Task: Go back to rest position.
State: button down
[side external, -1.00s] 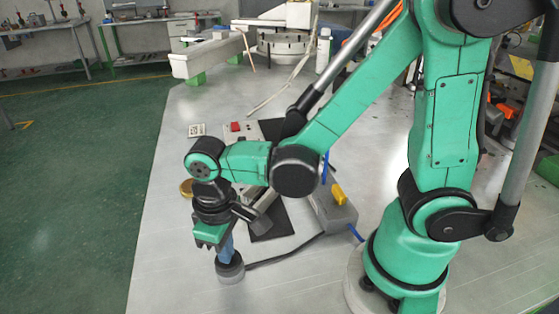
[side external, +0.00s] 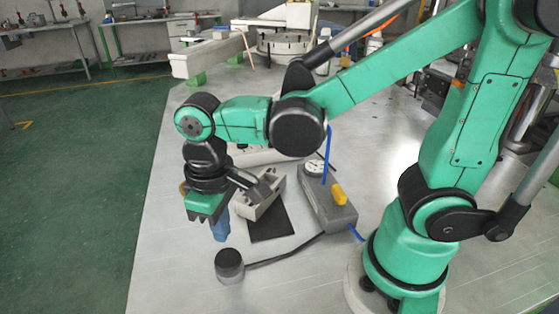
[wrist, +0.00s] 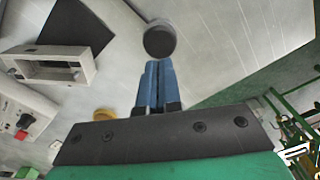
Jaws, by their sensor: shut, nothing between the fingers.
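My gripper (side external: 219,230) has blue fingers and hangs pointing down above the light grey table, near its left side. In the wrist view the two blue fingers (wrist: 156,75) lie against each other with nothing between them. A round dark-topped grey button-like piece (side external: 229,264) stands on the table in front of the gripper, apart from it. It also shows just beyond the fingertips in the wrist view (wrist: 159,40).
A grey box with a yellow switch (side external: 335,200) and a gauge stands to the right.

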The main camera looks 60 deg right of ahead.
jog(key=w+d+r+m+t, duration=0.2)
jog(key=d+r+m+t, duration=0.1)
jog(key=d+t, duration=0.4)
jog(key=d+r, duration=0.1)
jog(key=d, duration=0.1)
jog(key=shift+d+r, duration=0.35)
dwell(1.2)
